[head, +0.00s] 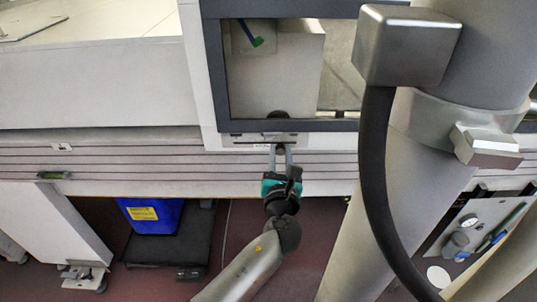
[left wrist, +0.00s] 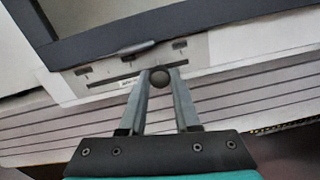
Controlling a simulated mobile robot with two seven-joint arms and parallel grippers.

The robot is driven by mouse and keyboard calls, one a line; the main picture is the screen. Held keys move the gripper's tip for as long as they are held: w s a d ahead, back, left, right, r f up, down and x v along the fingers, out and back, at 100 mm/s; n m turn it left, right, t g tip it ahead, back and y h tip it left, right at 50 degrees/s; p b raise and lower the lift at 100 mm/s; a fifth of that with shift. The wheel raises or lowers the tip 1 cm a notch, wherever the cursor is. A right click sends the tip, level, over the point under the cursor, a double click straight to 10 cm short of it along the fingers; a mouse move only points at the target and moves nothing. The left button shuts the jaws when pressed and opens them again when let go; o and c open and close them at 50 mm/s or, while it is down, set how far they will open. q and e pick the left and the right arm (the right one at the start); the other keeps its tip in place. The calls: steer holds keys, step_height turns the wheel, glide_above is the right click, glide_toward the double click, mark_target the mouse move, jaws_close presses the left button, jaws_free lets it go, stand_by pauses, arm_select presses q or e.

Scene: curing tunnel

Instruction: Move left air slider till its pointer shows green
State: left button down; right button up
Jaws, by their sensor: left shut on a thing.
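The left air slider has a dark round knob (left wrist: 159,77) on a slotted pale panel (left wrist: 98,74) below the dark window frame. My left gripper (head: 281,148) is shut on this knob, with one finger on each side; it also shows in the left wrist view (left wrist: 159,74). The knob is at the right part of the slot in the left wrist view. Small dark marks and a white label sit by the slot. My right gripper is not in view.
Behind the window, a pale plate (head: 240,36) carries a blue and green mark. A grooved rail (head: 130,160) runs below, with a small green item (head: 53,175) at left. A blue bin (head: 152,216) stands underneath.

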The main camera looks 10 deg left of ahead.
arm_select(q)
steer(key=c, duration=0.6)
jaws_free()
steer(key=shift+a, duration=0.1)
steer(key=shift+c, duration=0.2)
steer(key=s+d+p, duration=0.2)
steer(key=s, duration=1.3)
steer(key=shift+d, duration=0.35)
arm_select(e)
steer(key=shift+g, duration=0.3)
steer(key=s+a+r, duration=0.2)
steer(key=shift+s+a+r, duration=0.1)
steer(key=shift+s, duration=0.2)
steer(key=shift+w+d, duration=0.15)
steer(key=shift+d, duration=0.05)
